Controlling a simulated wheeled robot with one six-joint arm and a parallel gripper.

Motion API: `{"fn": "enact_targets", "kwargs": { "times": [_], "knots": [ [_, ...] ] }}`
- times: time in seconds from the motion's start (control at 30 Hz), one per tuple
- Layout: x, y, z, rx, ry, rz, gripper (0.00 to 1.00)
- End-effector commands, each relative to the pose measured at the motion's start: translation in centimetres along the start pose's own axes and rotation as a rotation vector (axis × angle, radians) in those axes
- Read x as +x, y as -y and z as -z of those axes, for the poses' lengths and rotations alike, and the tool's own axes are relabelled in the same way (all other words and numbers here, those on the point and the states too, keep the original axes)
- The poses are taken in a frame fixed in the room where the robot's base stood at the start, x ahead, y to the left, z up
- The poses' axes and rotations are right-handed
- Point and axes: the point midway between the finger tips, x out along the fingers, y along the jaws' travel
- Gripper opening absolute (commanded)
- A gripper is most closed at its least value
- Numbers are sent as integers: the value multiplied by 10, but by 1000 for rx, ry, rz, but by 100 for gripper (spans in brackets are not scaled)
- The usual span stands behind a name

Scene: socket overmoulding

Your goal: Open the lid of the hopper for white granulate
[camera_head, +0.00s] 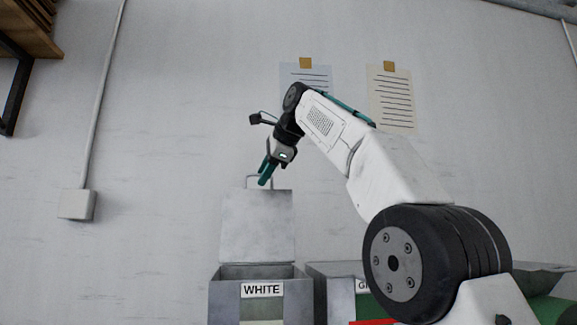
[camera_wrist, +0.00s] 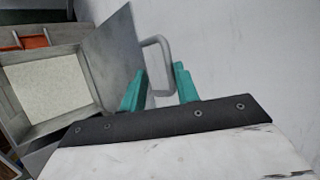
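The hopper labelled WHITE (camera_head: 221,297) stands low in the middle of the head view. Its grey lid (camera_head: 257,226) stands upright at the back, and the top is open. In the wrist view the lid (camera_wrist: 113,55) is raised beside the opening, and pale granulate (camera_wrist: 52,88) shows inside the hopper. A loop handle (camera_wrist: 158,44) sits on the lid's edge. My gripper (camera_head: 264,172) is at the lid's top edge by the handle. In the wrist view its teal fingers (camera_wrist: 160,88) are apart, with the handle's end between or just beyond them; contact is unclear.
Another grey hopper (camera_head: 336,283) stands to the right, partly hidden by my arm. A wall with two paper sheets (camera_head: 391,100) is behind. A wall box (camera_head: 76,204) with a conduit is at left. The air left of the lid is clear.

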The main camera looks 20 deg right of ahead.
Motion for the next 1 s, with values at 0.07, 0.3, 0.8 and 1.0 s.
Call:
{"fn": "enact_targets", "kwargs": {
  "times": [0.07,0.3,0.8,1.0],
  "knots": [
    [-10,-7,2,1,-1,1,30],
    [-40,-32,13,1,-3,1,30],
    [-75,-61,23,0,0,0,30],
    [-75,-61,23,0,0,0,30]
  ]
}}
